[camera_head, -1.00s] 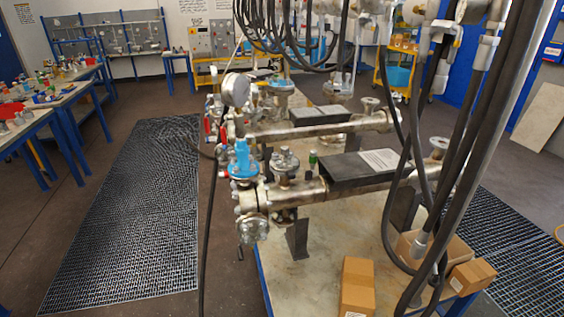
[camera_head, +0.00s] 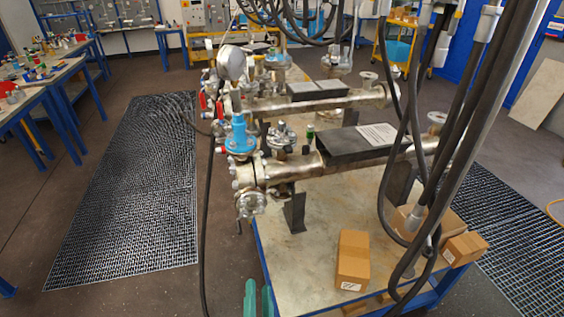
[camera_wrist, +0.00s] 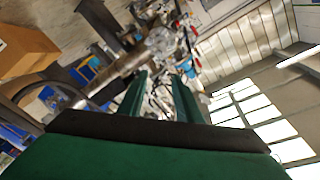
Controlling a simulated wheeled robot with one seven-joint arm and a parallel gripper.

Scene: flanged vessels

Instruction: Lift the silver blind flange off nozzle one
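A silver round flange (camera_head: 249,204) closes the left end of the front horizontal vessel (camera_head: 330,165). Another silver flanged fitting (camera_head: 282,137) stands on top of that vessel, right of a blue flanged fitting (camera_head: 240,138). I cannot tell which is on nozzle one. My gripper's green fingers (camera_head: 258,299) show at the bottom edge of the head view, below and apart from the vessel. In the wrist view my gripper (camera_wrist: 159,80) is open, with a gap between its two fingers and nothing held. A silver flange (camera_wrist: 160,41) lies beyond the fingertips there.
The vessels stand on a bench (camera_head: 310,225) with cardboard boxes (camera_head: 353,258) at its front right. Black hoses (camera_head: 445,160) hang over the right side, and one black hose (camera_head: 207,230) hangs at left.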

